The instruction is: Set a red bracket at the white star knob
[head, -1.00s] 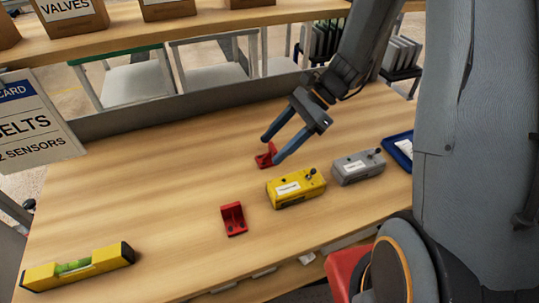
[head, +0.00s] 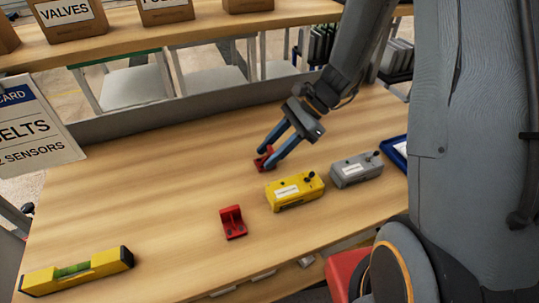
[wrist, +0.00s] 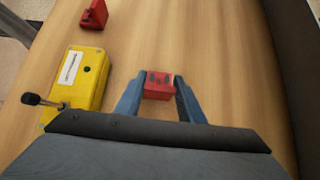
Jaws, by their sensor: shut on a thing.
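My gripper (head: 266,159) is at the middle of the bench, fingers pointing down, shut on a red bracket (head: 262,163). In the wrist view the held red bracket (wrist: 159,86) sits between the two fingertips, with dark holes on its face. It appears to be at the table surface; I cannot tell whether it touches. A second red bracket (head: 233,222) stands on the table nearer the front, and it also shows in the wrist view (wrist: 94,14). I see no white star knob in these frames.
A yellow box (head: 296,191) with a black knob stands just right of my gripper, a grey box (head: 356,170) beyond it. A blue tray (head: 397,153) is at the right edge. A yellow level (head: 78,270) lies front left. The left middle of the table is clear.

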